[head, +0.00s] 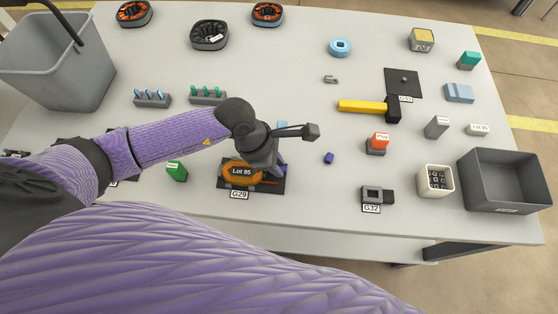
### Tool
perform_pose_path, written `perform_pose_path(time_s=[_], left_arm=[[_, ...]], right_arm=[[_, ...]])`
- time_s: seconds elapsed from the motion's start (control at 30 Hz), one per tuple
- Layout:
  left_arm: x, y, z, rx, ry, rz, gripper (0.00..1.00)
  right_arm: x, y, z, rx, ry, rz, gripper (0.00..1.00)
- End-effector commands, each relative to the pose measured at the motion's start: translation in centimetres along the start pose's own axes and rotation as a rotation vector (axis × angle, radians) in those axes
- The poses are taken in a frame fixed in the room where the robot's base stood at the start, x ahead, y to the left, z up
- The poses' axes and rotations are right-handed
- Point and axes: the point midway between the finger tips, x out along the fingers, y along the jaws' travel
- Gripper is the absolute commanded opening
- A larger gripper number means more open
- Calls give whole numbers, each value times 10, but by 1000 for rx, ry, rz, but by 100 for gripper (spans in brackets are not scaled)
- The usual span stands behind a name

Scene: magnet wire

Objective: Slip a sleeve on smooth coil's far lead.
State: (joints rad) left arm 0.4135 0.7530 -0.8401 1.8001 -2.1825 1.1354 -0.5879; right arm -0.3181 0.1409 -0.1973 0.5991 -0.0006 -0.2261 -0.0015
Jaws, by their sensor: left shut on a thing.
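Blue sleeves stand on a rack (152,101) and green ones on another rack (207,99). My right gripper is out of view.
A green block (177,171) stands left of the mat, a dark blue piece (329,158) to its right. A yellow-handled hammer (365,107), a red-topped block (378,143), a G32 fixture (376,195), a cup (435,181) and a grey bin (505,183) are right.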

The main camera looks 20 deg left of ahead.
Motion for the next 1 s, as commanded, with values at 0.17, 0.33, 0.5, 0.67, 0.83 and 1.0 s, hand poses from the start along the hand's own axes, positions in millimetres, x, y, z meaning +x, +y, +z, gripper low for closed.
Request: perform_pose_path(time_s=[0.17,0.33,0.5,0.67,0.83,1.0], left_arm=[[-1,0,-2,0,0,0,0],[-2,0,-5,1,0,0,0],[-3,0,-7,1,1,0,0],[-4,0,-10,0,1,0,0],[-5,0,-12,0,0,0,0],[-6,0,-14,0,-1,0,0]], right_arm=[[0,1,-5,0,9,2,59],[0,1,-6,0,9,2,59],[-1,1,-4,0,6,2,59],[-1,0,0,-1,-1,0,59],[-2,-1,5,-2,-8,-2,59],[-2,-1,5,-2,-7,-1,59]])
